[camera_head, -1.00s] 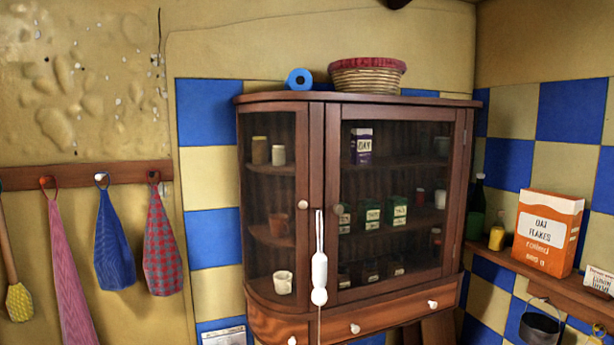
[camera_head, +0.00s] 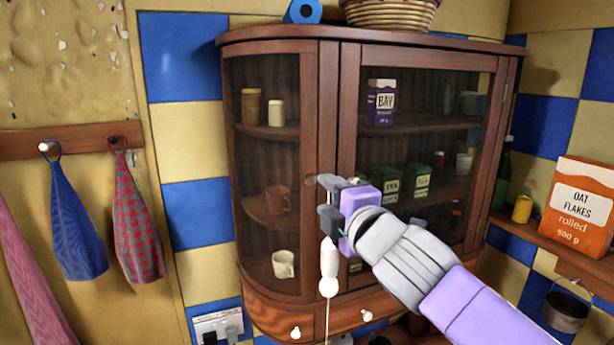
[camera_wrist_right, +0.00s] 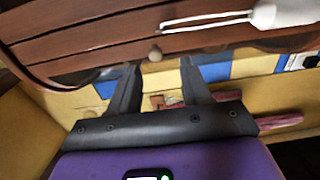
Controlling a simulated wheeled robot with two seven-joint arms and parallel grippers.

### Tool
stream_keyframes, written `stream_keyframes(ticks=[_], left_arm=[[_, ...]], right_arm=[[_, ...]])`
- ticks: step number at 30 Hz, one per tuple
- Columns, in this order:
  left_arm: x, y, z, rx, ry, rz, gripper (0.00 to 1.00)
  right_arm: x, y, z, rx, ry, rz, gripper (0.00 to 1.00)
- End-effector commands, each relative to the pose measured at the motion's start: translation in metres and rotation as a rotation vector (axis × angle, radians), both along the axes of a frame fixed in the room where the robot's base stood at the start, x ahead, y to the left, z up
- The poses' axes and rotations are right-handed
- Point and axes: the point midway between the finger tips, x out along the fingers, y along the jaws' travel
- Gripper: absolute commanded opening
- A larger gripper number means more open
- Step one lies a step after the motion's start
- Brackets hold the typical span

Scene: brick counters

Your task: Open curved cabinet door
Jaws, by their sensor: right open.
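The wooden cabinet (camera_head: 330,130) fills the middle of the head view. Its curved glass door (camera_head: 309,110) on the left looks shut. A small round knob (camera_head: 310,180) sits on that door's right edge. My right gripper (camera_head: 331,198) comes in from the lower right and is open, its fingers pointing left close by this knob. In the right wrist view, a round knob (camera_wrist_right: 155,53) shows just beyond and between the open fingertips (camera_wrist_right: 160,66); I cannot tell whether they touch it. The right door's knob is hidden behind my gripper. My left gripper is out of view.
Towels (camera_head: 137,230) hang at left. A shelf with an oat flakes box (camera_head: 580,208) is at right. A basket (camera_head: 390,13) stands on top.

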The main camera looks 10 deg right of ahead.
Motion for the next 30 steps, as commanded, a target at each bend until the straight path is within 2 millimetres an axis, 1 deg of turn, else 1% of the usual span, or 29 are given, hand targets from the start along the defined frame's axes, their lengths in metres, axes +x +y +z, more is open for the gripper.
stream_keyframes(ticks=[2,4,9,12,15,19,26,29,30], left_arm=[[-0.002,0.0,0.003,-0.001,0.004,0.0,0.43],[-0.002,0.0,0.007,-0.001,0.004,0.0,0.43],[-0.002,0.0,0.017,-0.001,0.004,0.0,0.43],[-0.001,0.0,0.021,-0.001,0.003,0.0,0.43],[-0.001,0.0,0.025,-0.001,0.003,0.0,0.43],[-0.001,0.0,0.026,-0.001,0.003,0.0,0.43],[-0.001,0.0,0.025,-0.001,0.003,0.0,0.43],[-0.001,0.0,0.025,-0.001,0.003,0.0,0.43],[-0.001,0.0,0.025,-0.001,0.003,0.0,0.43]], right_arm=[[0.005,0.001,0.003,-0.002,-0.002,0.001,0.48],[0.014,0.003,0.003,-0.002,-0.001,0.0,0.48],[0.043,0.009,0.002,-0.001,0.001,0.0,0.48],[0.057,0.012,0.002,-0.001,0.0,0.001,0.48],[0.066,0.014,0.001,0.0,0.0,0.001,0.48],[0.072,0.014,0.001,0.002,-0.003,0.001,0.48],[0.072,0.015,0.0,0.001,-0.002,0.001,0.48],[0.072,0.014,0.0,0.001,-0.002,0.001,0.34],[0.072,0.015,0.0,0.001,-0.002,0.001,0.28]])
